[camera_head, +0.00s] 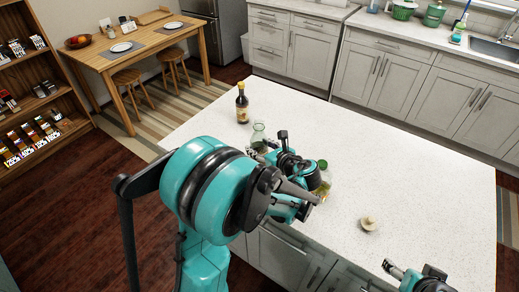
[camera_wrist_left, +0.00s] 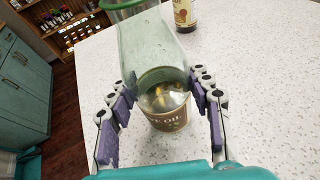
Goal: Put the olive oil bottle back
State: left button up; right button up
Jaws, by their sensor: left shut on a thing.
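The olive oil bottle (camera_head: 258,132) is clear greenish glass. In the left wrist view the bottle (camera_wrist_left: 152,48) shows a brown label with "OIL" low down and some amber liquid. My left gripper (camera_head: 272,149) is shut on it; in the left wrist view the fingers (camera_wrist_left: 163,106) are on both sides of the glass. The arm hides the bottle's lower part in the head view, so I cannot tell whether it touches the counter. My right gripper (camera_head: 405,272) is at the lower right edge, only partly in view, and its jaws are unclear.
A dark sauce bottle (camera_head: 242,105) stands behind on the white counter (camera_head: 400,160). A green-capped container (camera_head: 322,180) is partly hidden behind my left arm. A small beige knobbed object (camera_head: 369,223) lies near the front edge. The counter's right side is clear. A wooden shelf (camera_head: 40,95) stands at left.

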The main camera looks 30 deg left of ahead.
pick_arm(q)
jog(key=shift+r, duration=0.15)
jog(key=o, duration=1.6)
